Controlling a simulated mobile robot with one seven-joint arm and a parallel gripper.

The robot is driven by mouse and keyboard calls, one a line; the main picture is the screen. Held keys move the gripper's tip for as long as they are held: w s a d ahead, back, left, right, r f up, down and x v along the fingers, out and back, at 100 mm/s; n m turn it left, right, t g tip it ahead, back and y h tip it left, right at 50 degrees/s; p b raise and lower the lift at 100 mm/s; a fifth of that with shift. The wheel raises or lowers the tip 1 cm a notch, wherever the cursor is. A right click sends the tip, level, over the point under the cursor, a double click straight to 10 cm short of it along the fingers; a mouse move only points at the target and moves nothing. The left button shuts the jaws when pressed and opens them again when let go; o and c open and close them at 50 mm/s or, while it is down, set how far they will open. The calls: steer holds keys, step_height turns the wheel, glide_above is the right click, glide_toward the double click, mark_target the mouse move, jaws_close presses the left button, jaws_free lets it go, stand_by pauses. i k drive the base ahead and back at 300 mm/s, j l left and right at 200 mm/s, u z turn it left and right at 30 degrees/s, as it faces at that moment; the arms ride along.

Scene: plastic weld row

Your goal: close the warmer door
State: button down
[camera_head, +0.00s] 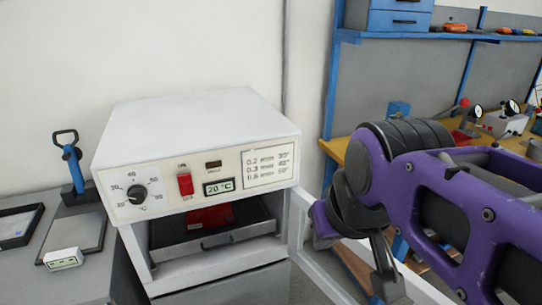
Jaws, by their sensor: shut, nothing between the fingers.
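The white warmer (215,160) stands left of centre, its control panel above an open front. Its white-framed door (311,264) is swung open to the right of the opening, hinged on the right side. My purple and grey arm comes in from the right and hides part of the door. My gripper (388,284) points down in front of the door and is shut with nothing in it. I cannot tell whether it touches the door.
Inside the warmer is a dark tray (218,239) with a red item (208,216). A grey side bench (92,275) with a blue-handled tool (73,165) stands at left. A yellow-topped workbench (350,137) with gauges stands behind my arm.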

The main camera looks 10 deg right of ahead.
mark_target(421, 292)
steer(key=l+u, duration=0.3)
steer(key=l, duration=0.15)
steer(key=l+u, duration=0.3)
steer(key=l, duration=0.2)
steer(key=l+u, duration=0.25)
steer(key=l, duration=0.2)
steer(key=k+l+u, duration=0.15)
steer(key=l+u, duration=0.15)
steer(key=k+l+u, duration=0.15)
steer(key=l+u, duration=0.15)
steer(key=l, duration=0.2)
steer(key=l+u, duration=0.45)
steer(key=l, duration=0.1)
